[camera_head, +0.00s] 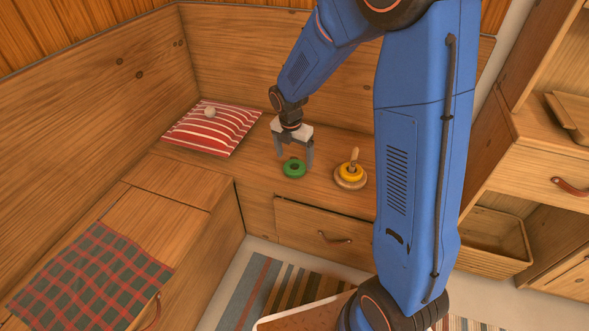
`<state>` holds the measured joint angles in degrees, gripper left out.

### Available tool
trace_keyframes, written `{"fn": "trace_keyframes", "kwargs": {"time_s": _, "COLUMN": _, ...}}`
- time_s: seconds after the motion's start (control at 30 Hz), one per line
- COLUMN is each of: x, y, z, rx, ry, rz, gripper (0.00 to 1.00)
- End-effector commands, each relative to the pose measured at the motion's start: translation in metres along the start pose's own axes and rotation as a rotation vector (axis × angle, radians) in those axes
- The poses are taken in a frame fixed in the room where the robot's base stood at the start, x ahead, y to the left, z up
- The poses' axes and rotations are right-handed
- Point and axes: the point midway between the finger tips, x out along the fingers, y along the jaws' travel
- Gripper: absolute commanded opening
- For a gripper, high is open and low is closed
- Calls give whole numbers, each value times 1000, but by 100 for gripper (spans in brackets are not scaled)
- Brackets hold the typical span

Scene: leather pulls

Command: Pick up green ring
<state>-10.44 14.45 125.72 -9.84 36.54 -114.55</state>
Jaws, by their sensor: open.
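The green ring (294,169) lies flat on the wooden bench top, near its front edge. My gripper (294,159) is open, pointing down over the ring, with one finger to each side of it in the picture. Whether the fingers touch the ring or how far above the bench they are, I cannot tell. A ring stacker (350,176) with a wooden peg and a yellow ring stands just to the right of the green ring.
A red striped cushion (211,127) with a small pale ball (209,111) on it lies to the left. A checked cloth (91,280) covers part of the left bench. Shelves with a wooden basket (497,240) stand at the right. The bench between cushion and ring is clear.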

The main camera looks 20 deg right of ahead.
Motion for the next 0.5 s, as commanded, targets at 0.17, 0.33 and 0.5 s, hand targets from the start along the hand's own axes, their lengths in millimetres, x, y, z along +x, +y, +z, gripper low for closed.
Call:
{"fn": "trace_keyframes", "kwargs": {"time_s": 0.17, "x": 21, "y": 3, "z": 1, "rx": -1, "ry": 2, "rz": -3, "gripper": 85}}
{"fn": "trace_keyframes", "kwargs": {"time_s": 0.33, "x": 41, "y": 5, "z": 2, "rx": -1, "ry": 1, "rz": -2, "gripper": 85}}
{"fn": "trace_keyframes", "kwargs": {"time_s": 0.5, "x": 50, "y": 5, "z": 2, "rx": 0, "ry": 0, "rz": 0, "gripper": 85}}
